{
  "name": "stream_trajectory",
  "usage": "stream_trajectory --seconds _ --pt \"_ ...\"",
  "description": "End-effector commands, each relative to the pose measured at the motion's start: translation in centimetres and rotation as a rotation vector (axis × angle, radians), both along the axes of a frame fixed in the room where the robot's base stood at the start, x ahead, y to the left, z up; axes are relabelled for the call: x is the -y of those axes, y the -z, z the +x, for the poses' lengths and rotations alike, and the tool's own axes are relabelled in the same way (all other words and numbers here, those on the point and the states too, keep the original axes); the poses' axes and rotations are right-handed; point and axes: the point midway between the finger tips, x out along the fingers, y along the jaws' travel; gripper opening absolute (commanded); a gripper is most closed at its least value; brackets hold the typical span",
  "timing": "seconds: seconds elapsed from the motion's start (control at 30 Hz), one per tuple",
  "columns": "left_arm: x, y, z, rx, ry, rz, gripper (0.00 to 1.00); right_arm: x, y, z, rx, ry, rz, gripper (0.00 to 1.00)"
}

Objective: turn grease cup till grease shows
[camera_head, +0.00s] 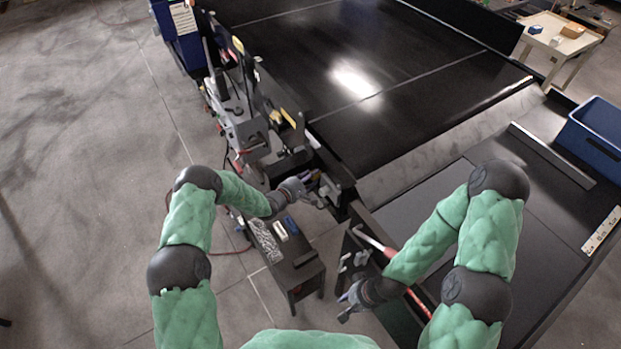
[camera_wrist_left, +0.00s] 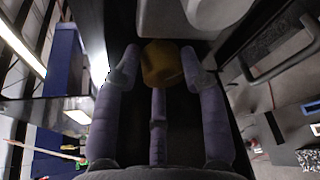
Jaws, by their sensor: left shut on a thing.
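The grease cup (camera_wrist_left: 161,64) is a brass-yellow cap in the left wrist view, just below a pale rounded housing (camera_wrist_left: 190,14). My left gripper (camera_head: 316,187) is at the side of the conveyor's end in the head view. Its purple fingers are shut on the cup, one finger on each side and a third below it. In the head view the cup is too small and hidden to make out. I cannot see any grease at the cup. My right gripper (camera_head: 347,303) hangs low near the dark bench, apart from the cup; its finger opening is unclear.
A small dark side table (camera_head: 299,268) with several small items stands below my left gripper. The black conveyor belt (camera_head: 385,66) runs behind. A blue bin (camera_head: 598,138) sits at the right. A red-and-white bar (camera_head: 375,241) lies near my right forearm. Open floor lies left.

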Motion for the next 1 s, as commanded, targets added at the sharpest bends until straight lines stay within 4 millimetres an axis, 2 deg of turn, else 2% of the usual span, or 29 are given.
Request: stream_trajectory --seconds 0.03,0.3,0.7,0.73,0.8,1.0 --pt "0.0 0.8 -0.3 0.012 0.000 0.015 0.10 0.0 0.9 0.0 0.000 0.000 0.000 0.30" --pt "0.1 1.1 -0.4 0.131 0.002 0.105 0.10 0.0 3.3 0.0 -0.001 0.000 0.000 0.30" --pt "0.1 1.0 -0.6 0.150 0.002 0.125 0.10 0.0 3.4 0.0 0.000 0.000 0.000 0.30" --pt "0.1 1.0 -0.6 0.150 0.003 0.126 0.45 0.0 3.4 0.0 0.000 0.000 0.000 0.30" --pt "0.1 1.0 -0.6 0.150 0.003 0.126 0.61 0.0 3.4 0.0 0.000 0.000 0.000 0.30" --pt "0.2 0.8 -0.5 0.156 0.004 0.125 0.61 0.0 3.4 0.0 0.000 0.000 0.000 0.30"
